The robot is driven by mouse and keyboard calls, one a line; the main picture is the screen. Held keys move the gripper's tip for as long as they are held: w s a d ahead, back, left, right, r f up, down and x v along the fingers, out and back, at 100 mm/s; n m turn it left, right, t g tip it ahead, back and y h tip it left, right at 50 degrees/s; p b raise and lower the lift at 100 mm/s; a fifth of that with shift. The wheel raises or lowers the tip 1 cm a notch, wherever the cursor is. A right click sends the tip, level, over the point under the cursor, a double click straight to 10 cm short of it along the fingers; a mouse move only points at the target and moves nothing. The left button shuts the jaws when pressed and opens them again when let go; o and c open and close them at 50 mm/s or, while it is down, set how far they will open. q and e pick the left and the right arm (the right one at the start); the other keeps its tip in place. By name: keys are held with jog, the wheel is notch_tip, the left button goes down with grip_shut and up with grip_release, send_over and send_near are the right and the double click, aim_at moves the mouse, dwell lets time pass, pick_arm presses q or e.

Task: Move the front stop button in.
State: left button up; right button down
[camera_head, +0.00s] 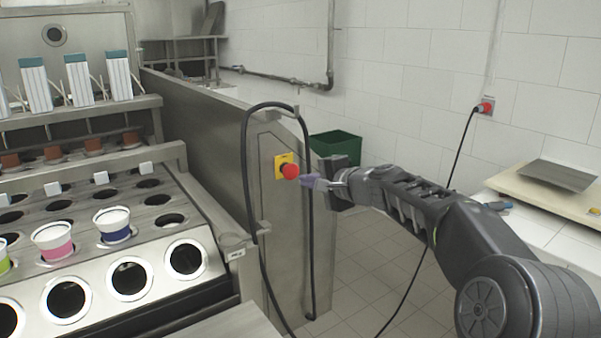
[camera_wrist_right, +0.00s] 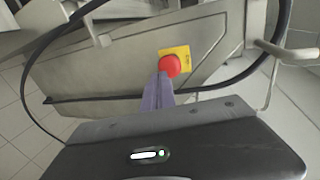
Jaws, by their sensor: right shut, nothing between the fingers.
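The front stop button (camera_head: 290,171) is a red mushroom knob on a yellow plate (camera_head: 281,160), fixed to the steel end panel of the cup filler. The button also shows in the right wrist view (camera_wrist_right: 170,66). My right gripper (camera_head: 303,181) is shut and empty, with its purple fingertips pointing at the button from the right. In the right wrist view the fingertips (camera_wrist_right: 160,78) overlap the button's lower left edge. I cannot tell whether they touch it. My left gripper is not in view.
A black cable (camera_head: 247,190) loops around the button's panel. The filler's cup plate (camera_head: 190,225) with several cups lies to the left. A green bin (camera_head: 338,143) stands behind my right gripper. A white counter (camera_head: 560,240) with a board is at the right.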

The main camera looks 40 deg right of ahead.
aim_at(293, 174)
jog(key=w, duration=0.2)
jog(key=shift+w+r+p, duration=0.2)
jog(key=shift+w+p, duration=0.1)
jog(key=shift+p, duration=0.1)
jog(key=shift+w+f, duration=0.1)
jog(key=shift+w, duration=0.35)
